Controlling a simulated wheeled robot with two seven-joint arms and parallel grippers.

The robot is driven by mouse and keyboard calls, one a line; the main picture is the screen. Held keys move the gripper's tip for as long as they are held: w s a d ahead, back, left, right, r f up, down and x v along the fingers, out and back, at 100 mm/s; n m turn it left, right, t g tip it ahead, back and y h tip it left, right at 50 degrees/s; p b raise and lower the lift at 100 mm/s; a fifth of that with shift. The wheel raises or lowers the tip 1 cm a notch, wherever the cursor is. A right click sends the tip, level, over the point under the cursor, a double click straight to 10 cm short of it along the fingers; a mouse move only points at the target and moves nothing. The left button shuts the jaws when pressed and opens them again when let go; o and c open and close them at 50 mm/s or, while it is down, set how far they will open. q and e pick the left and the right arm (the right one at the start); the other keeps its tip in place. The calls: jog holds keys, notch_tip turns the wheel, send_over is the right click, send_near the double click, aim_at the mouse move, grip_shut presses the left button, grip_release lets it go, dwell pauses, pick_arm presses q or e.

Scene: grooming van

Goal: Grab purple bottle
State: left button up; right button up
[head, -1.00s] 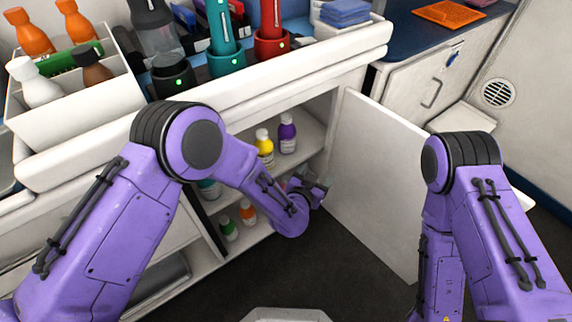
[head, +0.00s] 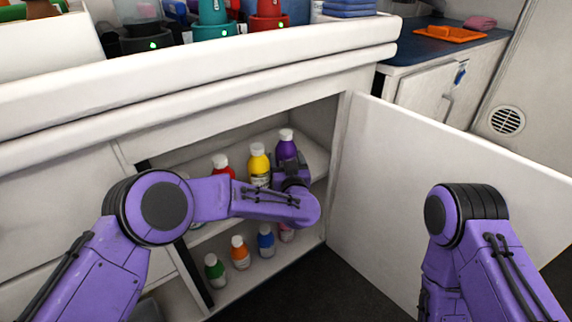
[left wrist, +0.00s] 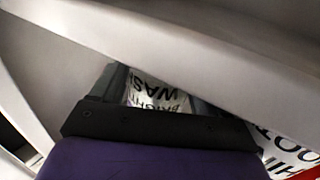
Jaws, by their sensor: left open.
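The purple bottle (head: 286,148) with a white cap stands upright on the upper shelf of the open cabinet, at the right end of its row. My left gripper (head: 291,177) is in front of its lower part and hides it there. In the left wrist view the open fingers (left wrist: 158,90) lie on either side of a white lettered label (left wrist: 160,92), apparently the purple bottle's. Whether the fingers touch it cannot be told. My right arm shows at the right, but its gripper is out of view.
A yellow bottle (head: 259,165) stands close left of the purple one, with a red bottle (head: 222,167) further left. Green (head: 215,271), orange (head: 240,253) and blue (head: 266,242) bottles stand on the lower shelf. The open cabinet door (head: 430,180) is at the right.

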pick_arm(q)
jog(key=shift+w+a, duration=0.1)
jog(key=shift+w, duration=0.8)
jog(key=c, duration=0.9)
jog(key=shift+r, duration=0.2)
